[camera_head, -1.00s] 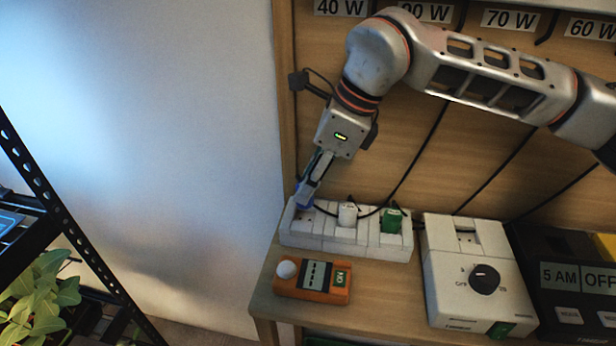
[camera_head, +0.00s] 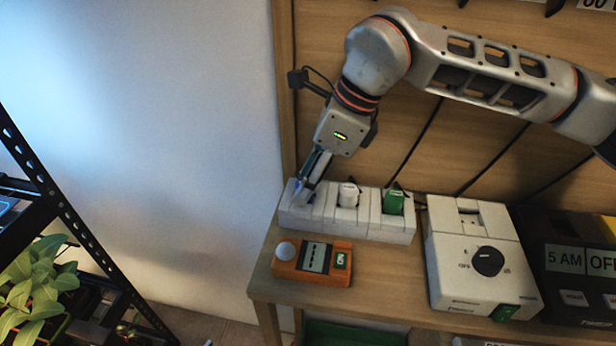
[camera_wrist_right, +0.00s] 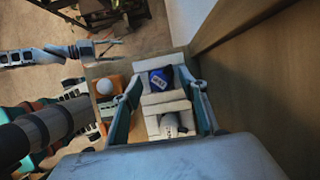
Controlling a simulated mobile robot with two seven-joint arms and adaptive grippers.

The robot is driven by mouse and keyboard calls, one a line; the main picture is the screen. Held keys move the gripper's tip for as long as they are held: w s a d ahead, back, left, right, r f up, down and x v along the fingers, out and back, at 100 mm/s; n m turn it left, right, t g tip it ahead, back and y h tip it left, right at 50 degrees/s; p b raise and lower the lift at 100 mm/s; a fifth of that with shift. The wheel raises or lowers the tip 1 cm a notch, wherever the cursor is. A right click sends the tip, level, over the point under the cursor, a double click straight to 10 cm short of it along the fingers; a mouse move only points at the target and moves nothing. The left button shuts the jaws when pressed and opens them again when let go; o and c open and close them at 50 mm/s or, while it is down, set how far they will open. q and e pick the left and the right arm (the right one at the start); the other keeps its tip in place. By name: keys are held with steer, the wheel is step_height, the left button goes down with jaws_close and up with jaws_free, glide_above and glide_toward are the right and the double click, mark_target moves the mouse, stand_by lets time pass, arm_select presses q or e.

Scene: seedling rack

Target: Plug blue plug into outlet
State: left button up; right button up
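The blue plug (camera_wrist_right: 160,80) sits on the far socket block of the white outlet strip (camera_wrist_right: 153,123) in the right wrist view. I cannot tell how deep it is in. In the head view only a sliver of the blue plug (camera_head: 298,185) shows, at the left end of the outlet strip (camera_head: 327,222). My right gripper (camera_wrist_right: 167,84) is open, its fingers on both sides of the blue plug with gaps. In the head view my right gripper (camera_head: 307,190) points down at that end. My left gripper (camera_wrist_right: 107,48) is open and empty, away from the strip, in the wrist view.
A white plug (camera_head: 348,194) and a green plug (camera_head: 393,201) stand in the strip to the right. An orange meter (camera_head: 312,262) lies in front. A white timer box (camera_head: 480,262) and a black timer (camera_head: 570,270) stand further right. A wooden panel (camera_head: 450,130) rises behind.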

steer(key=v, duration=0.4)
steer(key=shift+r, duration=0.35)
steer(key=d, duration=0.4)
steer(key=s+d, duration=0.1)
steer(key=d, duration=0.3)
steer(key=s+d, duration=0.1)
steer(key=d, duration=0.3)
steer(key=shift+s+r, duration=0.1)
steer(key=shift+s, duration=0.1)
